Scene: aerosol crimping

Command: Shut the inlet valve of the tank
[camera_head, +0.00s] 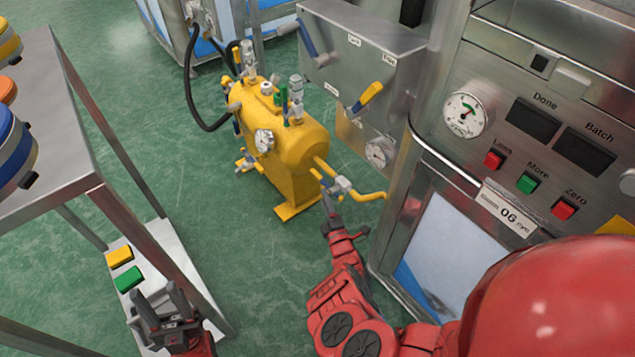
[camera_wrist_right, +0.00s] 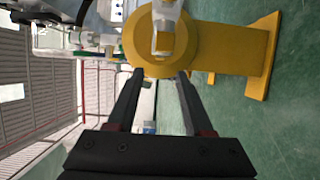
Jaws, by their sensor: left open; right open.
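The yellow tank (camera_head: 293,143) stands on the floor in the middle of the head view, with gauges and fittings on it. A yellow pipe leaves its near end through a silver valve (camera_head: 342,185); a small blue handle seems to sit beside it. I cannot tell from labels whether this is the inlet valve. My right gripper (camera_head: 327,203) is just below this valve, apart or touching unclear. In the right wrist view its fingers (camera_wrist_right: 161,74) are open, with the valve body (camera_wrist_right: 165,14) and tank end (camera_wrist_right: 143,38) beyond. My left gripper (camera_head: 160,302) is open and empty at lower left.
A steel panel machine (camera_head: 440,160) with gauge and buttons stands close on the right. A grey box (camera_head: 360,50) with a yellow lever (camera_head: 368,95) is above the pipe. Green floor is clear between.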

